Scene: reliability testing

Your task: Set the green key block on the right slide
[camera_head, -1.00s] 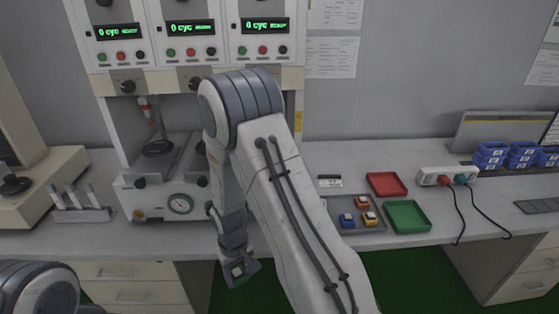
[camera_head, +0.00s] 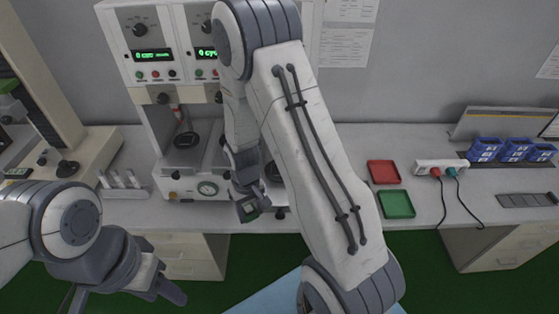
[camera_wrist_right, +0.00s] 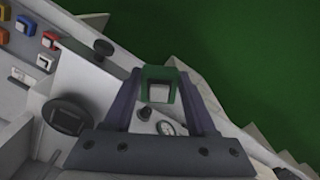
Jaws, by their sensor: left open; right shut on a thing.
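The green key block (camera_wrist_right: 147,72), a green frame with a pale centre, is between the fingers of my right gripper (camera_wrist_right: 160,90) in the right wrist view. In the head view my right gripper (camera_head: 248,207) hangs down, shut on it, in front of the tester's front edge. The tester (camera_head: 175,62) has displays on top and bays below. The right slide is mostly hidden behind my right arm. My left gripper (camera_head: 165,288) is open and empty at lower left, in front of the counter.
A red tray (camera_head: 384,172) and a green tray (camera_head: 397,204) lie on the counter at right, with a power strip (camera_head: 441,167) and blue bins (camera_head: 500,150) beyond. A small rack (camera_head: 123,184) stands left of the tester. Small coloured pieces (camera_wrist_right: 48,40) show in the wrist view.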

